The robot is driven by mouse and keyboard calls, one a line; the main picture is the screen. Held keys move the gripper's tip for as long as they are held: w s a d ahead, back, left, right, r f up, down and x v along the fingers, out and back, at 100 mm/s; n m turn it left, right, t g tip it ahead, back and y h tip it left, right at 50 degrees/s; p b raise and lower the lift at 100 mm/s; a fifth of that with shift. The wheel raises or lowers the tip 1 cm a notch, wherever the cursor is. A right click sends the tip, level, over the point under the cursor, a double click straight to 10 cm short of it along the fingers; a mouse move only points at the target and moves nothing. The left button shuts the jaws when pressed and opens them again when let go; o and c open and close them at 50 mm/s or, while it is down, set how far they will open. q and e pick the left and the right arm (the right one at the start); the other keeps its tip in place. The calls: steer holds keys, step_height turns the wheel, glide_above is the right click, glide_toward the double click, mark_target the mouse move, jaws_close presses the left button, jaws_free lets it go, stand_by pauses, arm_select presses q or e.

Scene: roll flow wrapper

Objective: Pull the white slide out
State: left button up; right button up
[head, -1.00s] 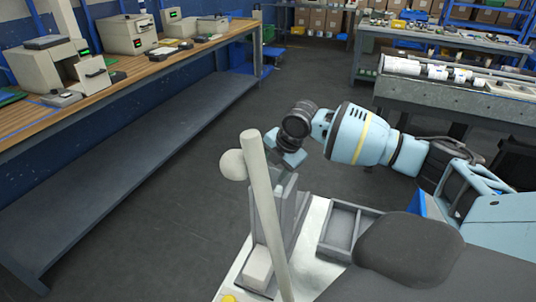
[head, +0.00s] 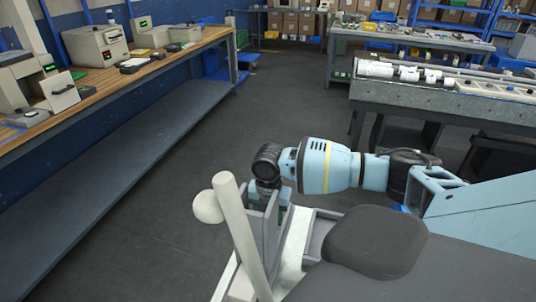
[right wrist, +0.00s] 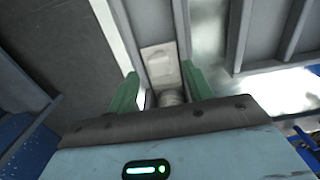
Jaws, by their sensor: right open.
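In the right wrist view, the white slide (right wrist: 160,64) is a pale block in a narrow channel between two grey walls. My right gripper (right wrist: 160,92) is open. Its two green fingers stand on either side of the channel's near end, with a round pale part between them, partly hidden by the gripper body. I cannot tell whether the fingers touch anything. In the head view, my right gripper (head: 267,192) is low over the upright grey fixture (head: 268,226), its fingers mostly hidden. My left gripper is not in view.
A pale pole (head: 242,238) with a round knob (head: 208,207) stands left of the fixture. A dark rounded pad (head: 375,242) is at right. A grey tray (head: 318,236) lies between them. A long wooden bench (head: 120,75) runs along the left; the floor between is clear.

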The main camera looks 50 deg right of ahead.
steer(key=shift+f, duration=1.15)
jaws_close()
